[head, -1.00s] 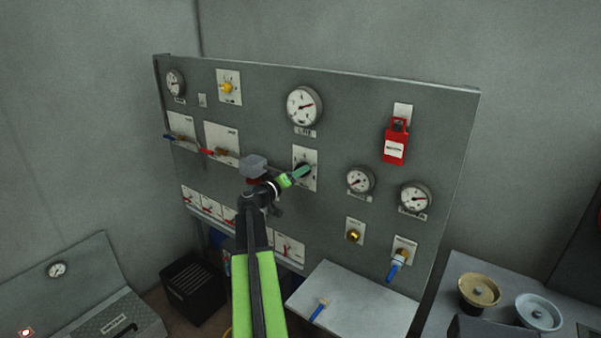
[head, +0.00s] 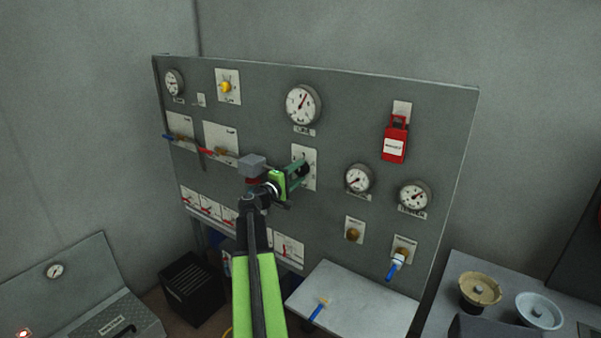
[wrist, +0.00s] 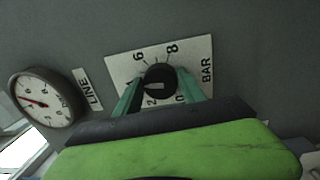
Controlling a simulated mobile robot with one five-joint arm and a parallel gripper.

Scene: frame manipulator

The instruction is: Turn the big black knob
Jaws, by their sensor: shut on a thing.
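The big black knob (wrist: 159,82) sits on a white plate (wrist: 190,57) marked with numbers and "BAR" in the wrist view. A pale mark on the knob lies across its face. My gripper (wrist: 160,90) has its two green fingers on either side of the knob, shut on it. In the head view my gripper (head: 301,171) is at the plate (head: 310,155) in the middle of the grey panel, and it partly covers the knob.
A large gauge (head: 303,104) is above the knob. Two smaller gauges (head: 359,179) (head: 414,196) are to its right. A red lockout tag (head: 395,145) hangs at upper right. A red-handled valve (head: 222,153) is to the left. A shelf (head: 355,300) juts out below.

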